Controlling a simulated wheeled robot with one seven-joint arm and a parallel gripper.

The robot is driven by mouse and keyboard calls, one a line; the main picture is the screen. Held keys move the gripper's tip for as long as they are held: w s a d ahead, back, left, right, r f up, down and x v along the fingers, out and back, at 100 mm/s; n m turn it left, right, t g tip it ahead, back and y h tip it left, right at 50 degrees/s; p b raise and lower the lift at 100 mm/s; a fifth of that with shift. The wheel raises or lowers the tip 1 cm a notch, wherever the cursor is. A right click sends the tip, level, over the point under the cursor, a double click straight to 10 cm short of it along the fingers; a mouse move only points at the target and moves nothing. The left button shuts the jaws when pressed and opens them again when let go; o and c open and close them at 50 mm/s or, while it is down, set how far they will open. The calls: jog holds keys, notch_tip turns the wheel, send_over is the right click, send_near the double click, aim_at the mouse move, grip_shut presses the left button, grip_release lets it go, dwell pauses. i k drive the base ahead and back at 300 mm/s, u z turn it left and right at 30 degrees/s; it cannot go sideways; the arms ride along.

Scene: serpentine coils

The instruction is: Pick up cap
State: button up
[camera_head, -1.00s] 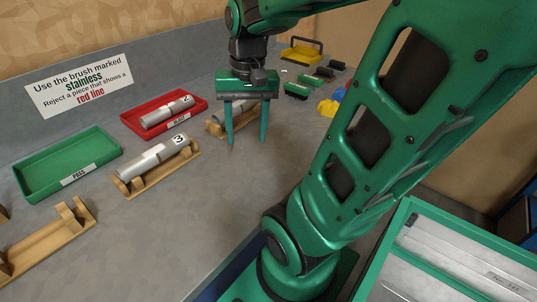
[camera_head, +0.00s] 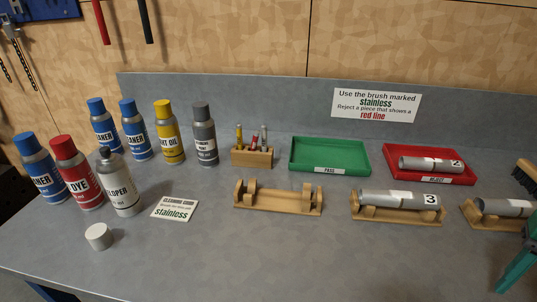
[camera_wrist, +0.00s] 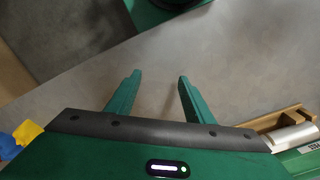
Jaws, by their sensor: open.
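A white round cap (camera_head: 98,236) stands on the bench at the front left in the head view, in front of the developer can (camera_head: 121,186), whose nozzle is bare. The cap is not in the wrist view. My gripper (camera_wrist: 158,82) is open and empty in the wrist view, over bare grey bench. In the head view only a green part of it shows at the right edge, far to the right of the cap.
Several spray cans, among them a red dye can (camera_head: 78,172), stand behind and left of the cap. A small card (camera_head: 174,209) lies to its right. Wooden cradles (camera_head: 277,200), a green tray (camera_head: 329,148) and a red tray (camera_head: 430,178) line the bench. The front is clear.

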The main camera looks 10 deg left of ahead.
aim_at(99, 236)
jog(key=k, duration=0.5)
jog(key=u, duration=1.7)
jog(key=k, duration=1.05)
jog(key=z, duration=0.25)
jog(key=i, duration=1)
jog(key=u, duration=0.05)
